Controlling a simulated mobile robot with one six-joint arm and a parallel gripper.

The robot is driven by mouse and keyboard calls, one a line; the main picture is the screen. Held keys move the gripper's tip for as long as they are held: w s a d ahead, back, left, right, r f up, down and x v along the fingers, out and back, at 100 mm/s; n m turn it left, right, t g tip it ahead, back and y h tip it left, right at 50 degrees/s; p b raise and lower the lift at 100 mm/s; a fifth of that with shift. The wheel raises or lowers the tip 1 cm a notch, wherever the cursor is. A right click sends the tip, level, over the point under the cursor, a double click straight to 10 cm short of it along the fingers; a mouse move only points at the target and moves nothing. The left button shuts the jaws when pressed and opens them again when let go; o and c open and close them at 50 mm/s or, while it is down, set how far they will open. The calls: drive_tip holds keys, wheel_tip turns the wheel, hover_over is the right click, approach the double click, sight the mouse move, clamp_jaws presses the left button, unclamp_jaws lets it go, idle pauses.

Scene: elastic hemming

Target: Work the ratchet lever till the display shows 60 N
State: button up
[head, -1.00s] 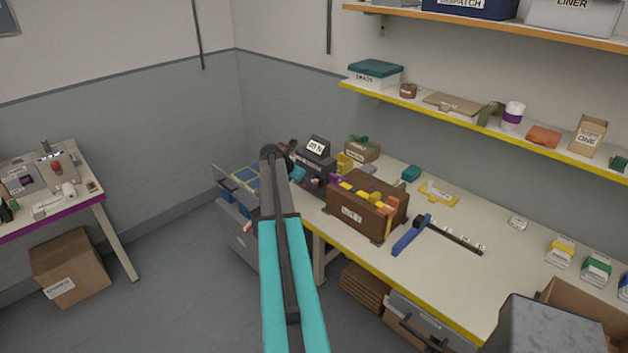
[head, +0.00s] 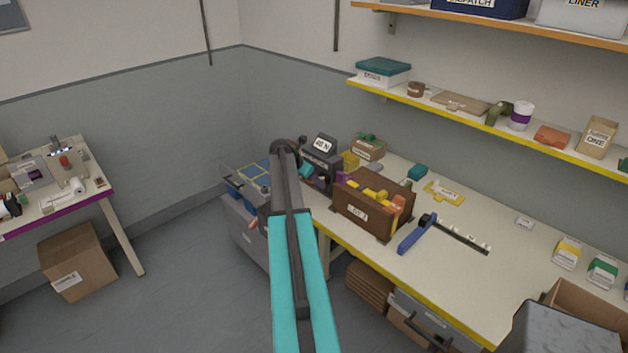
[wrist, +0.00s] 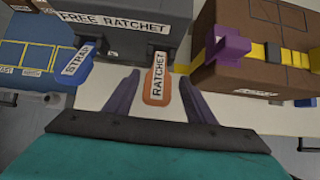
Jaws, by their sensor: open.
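The dark grey tension machine (head: 317,170) stands at the left end of the bench. Its white display (head: 322,145) appears to read 40 N. In the wrist view the machine body (wrist: 120,40) carries a FREE RATCHET label. The orange ratchet lever (wrist: 158,92), labelled RATCHET, points towards me. My gripper (wrist: 160,82) is open, with one purple finger on each side of the lever and a visible gap to both. In the head view my arm hides the gripper and most of the lever area.
A STRAP-labelled part (wrist: 82,62) is close on the left. A brown box (head: 370,210) with yellow and purple parts stands right of the machine, also near in the wrist view (wrist: 255,60). A blue-handled tool (head: 417,235) lies on the bench.

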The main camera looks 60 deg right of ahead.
drive_tip(key=b+v, duration=0.5)
drive_tip(key=v, duration=0.8)
drive_tip(key=shift+a+r, duration=0.2)
drive_tip(key=shift+r, duration=0.15)
drive_tip(key=shift+w, duration=0.1)
